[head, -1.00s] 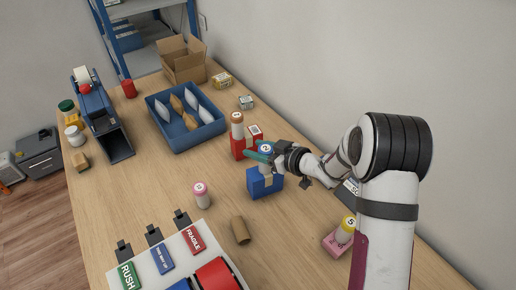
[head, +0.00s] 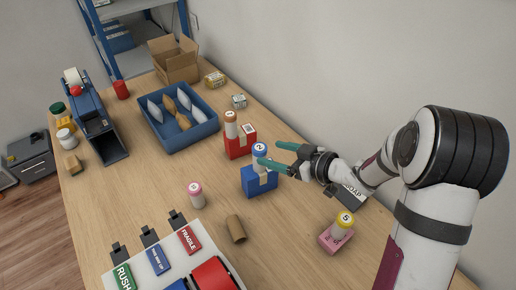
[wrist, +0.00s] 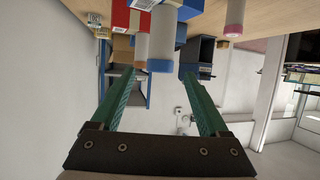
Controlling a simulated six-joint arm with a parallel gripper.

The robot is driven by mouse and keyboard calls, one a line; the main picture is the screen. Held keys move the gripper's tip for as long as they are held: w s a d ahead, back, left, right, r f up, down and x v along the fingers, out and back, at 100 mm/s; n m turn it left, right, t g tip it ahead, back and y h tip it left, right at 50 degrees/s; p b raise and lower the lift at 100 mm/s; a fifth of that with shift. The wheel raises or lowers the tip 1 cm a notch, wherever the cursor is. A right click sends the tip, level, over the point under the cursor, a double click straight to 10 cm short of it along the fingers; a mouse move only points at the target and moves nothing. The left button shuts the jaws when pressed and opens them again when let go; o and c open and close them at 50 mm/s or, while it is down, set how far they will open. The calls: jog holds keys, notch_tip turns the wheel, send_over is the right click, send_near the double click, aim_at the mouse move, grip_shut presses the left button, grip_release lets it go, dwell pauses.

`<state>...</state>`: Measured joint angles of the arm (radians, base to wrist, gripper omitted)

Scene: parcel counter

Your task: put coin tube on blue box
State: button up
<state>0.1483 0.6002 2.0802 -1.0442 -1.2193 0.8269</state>
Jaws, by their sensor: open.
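A white coin tube with a blue cap marked 2 (head: 259,149) stands upright on the blue box (head: 258,184). My gripper (head: 269,152) is open and empty, just to the right of the tube's upper part. Its lower finger hides part of the tube in the head view. In the wrist view, the blue-capped tube (wrist: 162,45) appears inverted beyond the open fingertips (wrist: 155,78), apart from them, with the blue box (wrist: 188,8) at its base.
An orange-capped tube (head: 231,129) stands on a red box (head: 236,149) close behind. A yellow-capped tube (head: 342,224) is on a pink box (head: 333,243). A blue tray (head: 207,130) lies farther back.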

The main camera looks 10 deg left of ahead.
jog(key=d+r+m+t+h, duration=0.25)
jog(key=d+m+h, duration=0.2)
jog(key=d, duration=0.25)
jog(key=d+r+m+t+h, duration=0.1)
jog(key=d+r+m+h, duration=0.2)
jog(key=d+h, duration=0.3)
jog(key=s+d+r+m+g+h, duration=0.1)
jog(key=s+d+m+g+h, duration=0.15)
jog(key=s+d, duration=0.25)
jog(key=s+a+m+g+y, duration=0.1)
jog(key=s+a+m+g, duration=0.2)
jog(key=s, duration=1)
jog(key=s+a+f+m+g+y, duration=0.1)
jog(key=s+a+m+g, duration=0.3)
jog(key=s, duration=1)
jog(key=shift+s+a+f+g+y, duration=0.25)
jog(key=shift+a+g+y, duration=0.4)
jog(key=shift+a, duration=0.35)
